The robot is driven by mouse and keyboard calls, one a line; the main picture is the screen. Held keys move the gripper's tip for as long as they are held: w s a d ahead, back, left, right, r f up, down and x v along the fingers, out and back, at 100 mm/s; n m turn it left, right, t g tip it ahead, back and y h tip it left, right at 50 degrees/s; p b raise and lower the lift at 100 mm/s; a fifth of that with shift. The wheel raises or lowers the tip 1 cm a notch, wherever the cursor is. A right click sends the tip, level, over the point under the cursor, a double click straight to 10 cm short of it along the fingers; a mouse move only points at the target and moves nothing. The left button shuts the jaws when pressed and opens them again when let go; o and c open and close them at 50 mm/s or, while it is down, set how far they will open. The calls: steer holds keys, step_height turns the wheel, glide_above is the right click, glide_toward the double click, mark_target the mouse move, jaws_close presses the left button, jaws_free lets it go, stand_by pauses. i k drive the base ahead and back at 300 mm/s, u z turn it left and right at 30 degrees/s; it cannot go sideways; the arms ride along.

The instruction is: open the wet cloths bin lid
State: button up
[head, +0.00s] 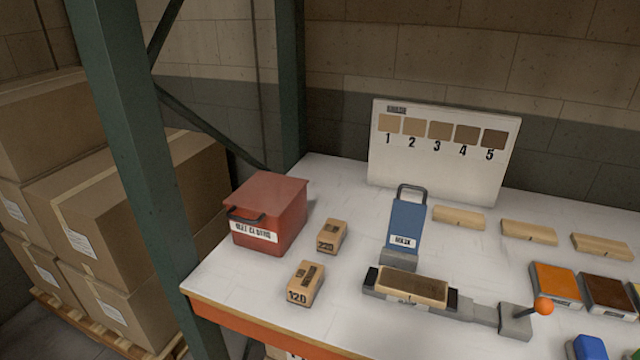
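The red wet cloths bin (283,234) stands at the left end of the white table in the head view. Its red lid (268,190) lies closed on top. A dark handle (244,215) sits on the front edge of the lid, above a white label whose lettering is hard to read. My gripper is not in this view.
Two small blocks, marked 220 (331,237) and 120 (305,284), stand right of the bin. A blue handled tool (405,228) and a clamped wooden block (412,287) are farther right. A green post (150,180) rises left of the table.

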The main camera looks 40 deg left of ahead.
mark_target(270, 194)
steer(key=u, duration=1.6)
steer(key=k, duration=0.45)
steer(key=u, duration=0.45)
steer(key=i, duration=0.55)
steer(key=k, duration=0.45)
steer(key=u, duration=1.05)
steer(key=i, duration=0.75)
steer(key=u, duration=0.4)
